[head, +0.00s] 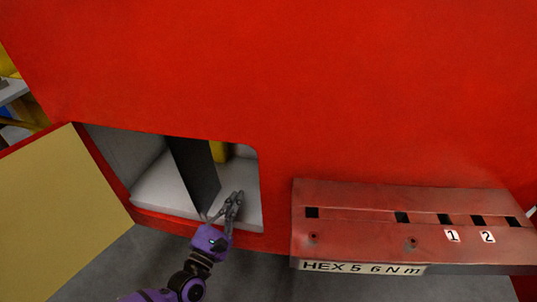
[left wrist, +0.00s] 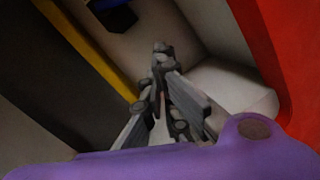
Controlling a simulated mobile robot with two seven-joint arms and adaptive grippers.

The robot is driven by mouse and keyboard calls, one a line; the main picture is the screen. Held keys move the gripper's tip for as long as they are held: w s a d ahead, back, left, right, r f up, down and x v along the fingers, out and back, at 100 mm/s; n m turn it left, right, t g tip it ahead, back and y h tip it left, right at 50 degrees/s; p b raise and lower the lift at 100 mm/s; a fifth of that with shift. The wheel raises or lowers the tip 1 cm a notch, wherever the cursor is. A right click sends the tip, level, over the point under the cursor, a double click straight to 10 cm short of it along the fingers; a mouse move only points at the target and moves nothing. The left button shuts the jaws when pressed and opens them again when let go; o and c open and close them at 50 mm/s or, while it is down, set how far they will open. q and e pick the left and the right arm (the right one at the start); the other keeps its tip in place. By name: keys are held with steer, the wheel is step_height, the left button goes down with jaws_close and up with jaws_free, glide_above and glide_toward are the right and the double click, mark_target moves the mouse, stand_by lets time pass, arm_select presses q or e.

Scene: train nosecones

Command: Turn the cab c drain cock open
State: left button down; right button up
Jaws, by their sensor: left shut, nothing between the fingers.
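My left gripper (head: 237,197) reaches into the right part of an open recess in the red cab wall (head: 300,90). Its fingers are shut and empty. In the left wrist view the fingertips (left wrist: 161,52) come together before a pale inner wall. A dark blue part (left wrist: 114,13) shows at the top of that view, apart from the fingertips. It may be the drain cock or its handle; I cannot tell. A yellow strip or pipe (left wrist: 92,50) runs beside it and also shows in the head view (head: 219,152). My right gripper is out of view.
A dark upright divider (head: 194,172) splits the recess, left of my gripper. An open hatch door (head: 65,205) hangs at the left. A red ledge (head: 360,240) marked "HEX 5 6 N m" sticks out at the right. Grey floor (head: 265,280) lies below.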

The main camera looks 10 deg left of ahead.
arm_select(q)
steer(key=shift+w+d+r+n+t, duration=0.1)
steer(key=shift+w+r+n+t, duration=0.2)
steer(key=shift+r+n, duration=0.1)
steer(key=shift+w+r+y, duration=0.15)
steer(key=shift+w+y, duration=0.1)
steer(key=shift+y, duration=0.05)
steer(key=w+d+r+p, duration=0.2)
steer(key=w+r, duration=0.3)
steer(key=w, duration=0.3)
steer(key=shift+w+d+r+p, duration=0.2)
steer(key=shift+w+r+p, duration=0.15)
steer(key=shift+p, duration=0.45)
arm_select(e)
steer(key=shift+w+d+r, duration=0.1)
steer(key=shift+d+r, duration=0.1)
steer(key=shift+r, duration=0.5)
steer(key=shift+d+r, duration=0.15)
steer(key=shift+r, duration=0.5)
